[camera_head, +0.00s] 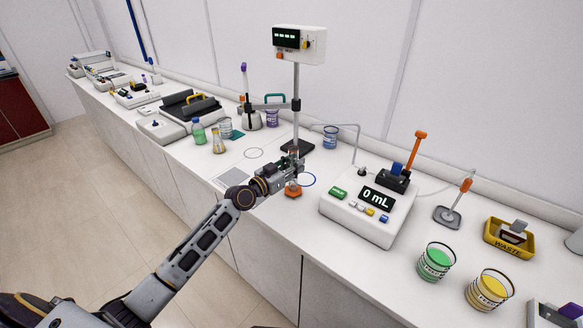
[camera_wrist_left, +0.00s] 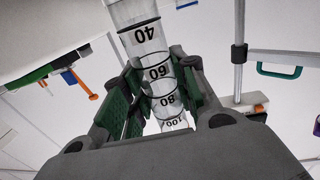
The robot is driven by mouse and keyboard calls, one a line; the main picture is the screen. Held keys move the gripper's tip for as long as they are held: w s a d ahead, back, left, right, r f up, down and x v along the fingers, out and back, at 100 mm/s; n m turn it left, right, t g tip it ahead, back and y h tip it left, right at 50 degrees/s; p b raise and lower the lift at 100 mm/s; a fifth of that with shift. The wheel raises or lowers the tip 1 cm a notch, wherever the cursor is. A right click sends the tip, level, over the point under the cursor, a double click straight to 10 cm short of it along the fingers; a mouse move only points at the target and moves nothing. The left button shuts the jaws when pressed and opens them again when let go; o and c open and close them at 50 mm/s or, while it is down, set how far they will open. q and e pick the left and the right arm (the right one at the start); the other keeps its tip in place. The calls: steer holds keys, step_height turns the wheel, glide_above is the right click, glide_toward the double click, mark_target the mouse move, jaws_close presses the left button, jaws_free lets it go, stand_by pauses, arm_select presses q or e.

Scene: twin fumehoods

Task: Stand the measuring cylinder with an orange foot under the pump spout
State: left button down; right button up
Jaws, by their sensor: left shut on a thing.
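The measuring cylinder (camera_wrist_left: 158,70) is clear with black graduation marks, seen between the fingers in the left wrist view. Its orange foot (camera_head: 293,191) shows just below my left gripper (camera_head: 291,170) in the head view. My left gripper is shut around the cylinder; its green finger pads (camera_wrist_left: 136,98) flank the glass. The pump (camera_head: 368,205) reads 0 mL. Its thin grey spout tube (camera_head: 357,143) rises from the back and bends left. My right gripper is not in view.
A stand with a display box (camera_head: 300,45) and dark base (camera_head: 296,146) is behind the gripper. A blue-marked beaker (camera_head: 330,137) stands behind the ring. Green (camera_head: 435,262) and yellow (camera_head: 488,290) beakers stand at right, near a yellow waste tray (camera_head: 490,239).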

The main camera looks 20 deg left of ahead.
arm_select(q)
steer(key=b+x, duration=0.4)
steer(key=x, duration=0.5)
steer(key=shift+w+a, duration=0.25)
steer(key=shift+a, duration=0.05)
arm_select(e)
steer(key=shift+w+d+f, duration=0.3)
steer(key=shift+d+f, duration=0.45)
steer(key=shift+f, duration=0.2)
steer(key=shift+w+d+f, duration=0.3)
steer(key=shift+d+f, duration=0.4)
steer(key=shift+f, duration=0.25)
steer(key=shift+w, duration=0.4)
arm_select(q)
steer(key=shift+f+b, duration=0.55)
steer(key=shift+f, duration=0.05)
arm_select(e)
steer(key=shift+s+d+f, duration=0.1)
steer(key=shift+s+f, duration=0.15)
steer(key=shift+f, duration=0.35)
arm_select(q)
steer(key=c, duration=1.1)
jaws_free()
steer(key=shift+o, duration=0.3)
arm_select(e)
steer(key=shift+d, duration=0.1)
arm_select(q)
steer(key=shift+s, duration=0.1)
